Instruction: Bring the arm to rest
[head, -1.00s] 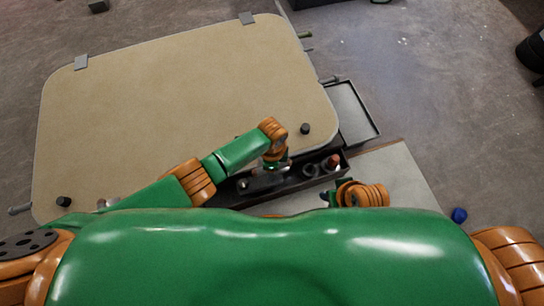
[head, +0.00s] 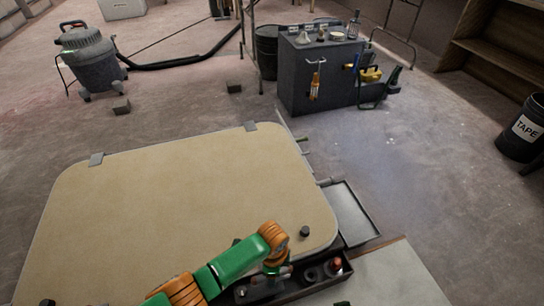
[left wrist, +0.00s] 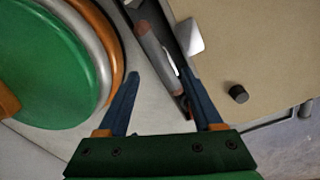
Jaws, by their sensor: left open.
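My left arm (head: 240,260) comes in from the lower left of the head view. It reaches over the near right edge of the tan panel and bends down at an orange joint toward a narrow dark tray (head: 300,290). In the left wrist view my left gripper (left wrist: 160,73) is open, its two dark blue fingers spread apart. A grey cylinder with reddish ends (left wrist: 158,45) lies in the dark tray beyond the fingers. I see nothing gripped. My right gripper cannot be made out in these views.
The large tan panel (head: 180,200) has grey clips and black knobs. A shallow grey tray (head: 350,212) lies to its right. A dark tool cabinet (head: 320,75), a vacuum (head: 90,60) and a TAPE bin (head: 522,130) stand farther off. Floor between is mostly clear.

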